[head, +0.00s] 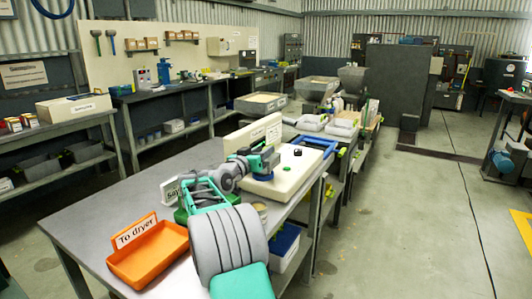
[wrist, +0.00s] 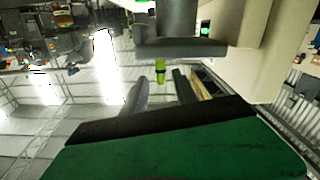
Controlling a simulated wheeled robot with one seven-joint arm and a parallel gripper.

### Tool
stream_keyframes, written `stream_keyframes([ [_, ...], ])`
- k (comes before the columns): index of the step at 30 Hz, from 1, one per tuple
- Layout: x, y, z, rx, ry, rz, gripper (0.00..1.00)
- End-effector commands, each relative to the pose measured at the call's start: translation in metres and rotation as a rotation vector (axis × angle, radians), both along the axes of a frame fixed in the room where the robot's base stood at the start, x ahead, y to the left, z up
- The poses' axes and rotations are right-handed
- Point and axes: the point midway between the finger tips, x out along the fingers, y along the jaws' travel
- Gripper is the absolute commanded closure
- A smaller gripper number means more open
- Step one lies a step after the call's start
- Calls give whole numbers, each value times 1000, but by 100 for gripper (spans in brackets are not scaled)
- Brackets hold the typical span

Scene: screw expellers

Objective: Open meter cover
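In the head view a cream meter box (head: 290,178) lies on the grey workbench. A cream labelled panel (head: 252,136) stands upright along its back edge; it looks like a raised cover, but I cannot tell how it is joined. A small black knob (head: 297,153) sits on the box top. My arm reaches over the bench, and my gripper (head: 268,160) is at the left part of the box, close to the panel. Its fingers are too small there to read. The wrist view shows dark and green parts close up, and I cannot make out a grasp.
An orange tray (head: 150,255) with a "To dryer" sign stands at the bench's front left. A small white sign (head: 171,191) and a green tray (head: 183,214) stand beside my arm. Blue frame parts (head: 318,143) lie right of the box. The floor at right is open.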

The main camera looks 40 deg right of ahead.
Motion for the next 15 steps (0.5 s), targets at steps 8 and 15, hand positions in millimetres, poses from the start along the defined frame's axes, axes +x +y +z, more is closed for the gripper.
stream_keyframes([
  [8,13,-40,-1,2,2,2,66],
  [15,15,-41,-1,3,2,5,66],
])
